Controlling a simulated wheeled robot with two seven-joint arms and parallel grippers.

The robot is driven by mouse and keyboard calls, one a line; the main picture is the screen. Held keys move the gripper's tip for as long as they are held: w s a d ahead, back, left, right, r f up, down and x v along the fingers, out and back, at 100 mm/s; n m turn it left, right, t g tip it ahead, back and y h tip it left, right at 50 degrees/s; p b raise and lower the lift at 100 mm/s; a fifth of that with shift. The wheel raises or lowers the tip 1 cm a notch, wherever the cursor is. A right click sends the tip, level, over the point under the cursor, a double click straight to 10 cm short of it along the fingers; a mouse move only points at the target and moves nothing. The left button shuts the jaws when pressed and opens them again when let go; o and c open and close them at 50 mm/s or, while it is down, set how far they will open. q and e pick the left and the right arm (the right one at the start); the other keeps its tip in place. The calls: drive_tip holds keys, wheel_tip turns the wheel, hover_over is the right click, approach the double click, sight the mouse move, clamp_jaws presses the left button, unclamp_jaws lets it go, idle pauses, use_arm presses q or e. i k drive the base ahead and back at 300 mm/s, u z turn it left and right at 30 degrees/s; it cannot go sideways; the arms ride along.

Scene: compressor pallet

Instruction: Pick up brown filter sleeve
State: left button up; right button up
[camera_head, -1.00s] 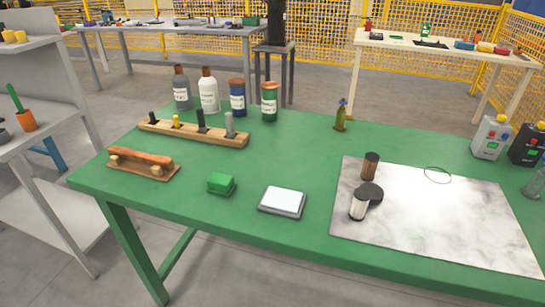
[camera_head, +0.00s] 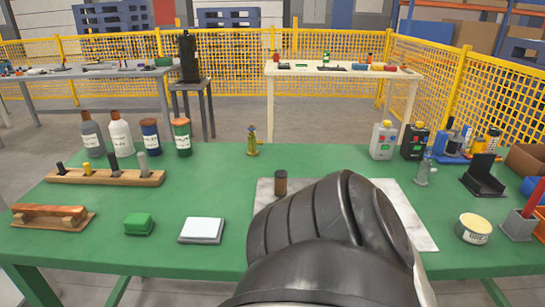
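The brown filter sleeve (camera_head: 280,182) stands upright near the upper left part of the marble-patterned mat (camera_head: 420,225) on the green table. It is a small dark brown cylinder. A large black arm link of mine rises from the bottom centre and covers much of the mat, just right of and below the sleeve. The white filter and dark round part seen earlier on the mat are hidden behind it. Neither gripper's fingers show in the view.
A white pad (camera_head: 202,230), a green block (camera_head: 138,223) and a wooden peg rack (camera_head: 105,177) are to the left. The table's centre left is clear.

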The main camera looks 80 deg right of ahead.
sight(281, 175)
drive_tip(key=k, duration=0.4)
drive_tip(key=z, duration=1.2)
